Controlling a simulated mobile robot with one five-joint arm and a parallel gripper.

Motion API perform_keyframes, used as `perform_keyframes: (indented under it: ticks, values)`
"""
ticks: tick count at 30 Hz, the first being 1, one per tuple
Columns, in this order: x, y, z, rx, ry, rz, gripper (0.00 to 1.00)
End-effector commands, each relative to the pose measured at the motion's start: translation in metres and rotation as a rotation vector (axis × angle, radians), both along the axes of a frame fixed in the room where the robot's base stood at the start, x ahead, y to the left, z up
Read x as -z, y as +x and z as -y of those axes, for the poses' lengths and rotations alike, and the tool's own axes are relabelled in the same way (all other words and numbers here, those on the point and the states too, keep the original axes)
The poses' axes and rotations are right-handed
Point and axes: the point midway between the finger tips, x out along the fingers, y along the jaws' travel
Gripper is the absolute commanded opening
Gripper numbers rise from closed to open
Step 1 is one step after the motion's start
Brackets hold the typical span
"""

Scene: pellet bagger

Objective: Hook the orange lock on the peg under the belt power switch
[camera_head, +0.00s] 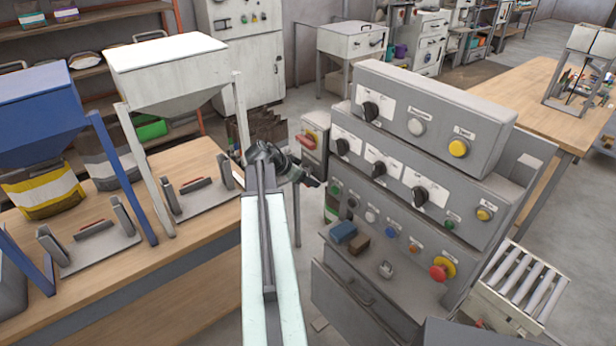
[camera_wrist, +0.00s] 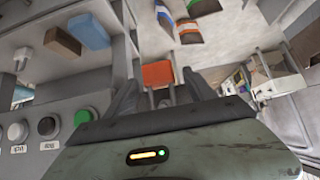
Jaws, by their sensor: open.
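My gripper (camera_head: 303,175) is open beside the left end of the grey control panel (camera_head: 450,110). In the wrist view, its two dark fingers (camera_wrist: 158,88) stand apart, with an orange block-like thing (camera_wrist: 157,74) showing between their tips. I cannot tell whether this is the lock, or how far beyond the fingers it is. No orange lock is clear in the head view. A small grey box on a post (camera_head: 314,140) with a red part stands behind the gripper. I cannot make out which switch is the belt power switch, or its peg.
A blue block (camera_head: 343,232) and a brown block (camera_head: 357,244) lie on the panel's lower ledge, near a small silver fitting (camera_head: 386,270). A wooden bench (camera_head: 190,235) with hoppers stands on the left. Panel buttons, including a green one (camera_wrist: 83,115), are close to the gripper.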

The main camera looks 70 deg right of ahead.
Motion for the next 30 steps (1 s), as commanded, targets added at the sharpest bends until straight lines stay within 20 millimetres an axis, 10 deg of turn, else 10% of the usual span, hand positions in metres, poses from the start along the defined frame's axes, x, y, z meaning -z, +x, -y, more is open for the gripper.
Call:
perform_keyframes:
  ticks: [13,24,30]
  values:
    - [-0.055,0.024,-0.042,-0.001,0.0,0.0,0.63]
    - [-0.055,0.029,-0.047,-0.003,0.0,0.0,0.63]
    - [-0.055,0.114,-0.084,-0.141,0.0,0.0,0.63]
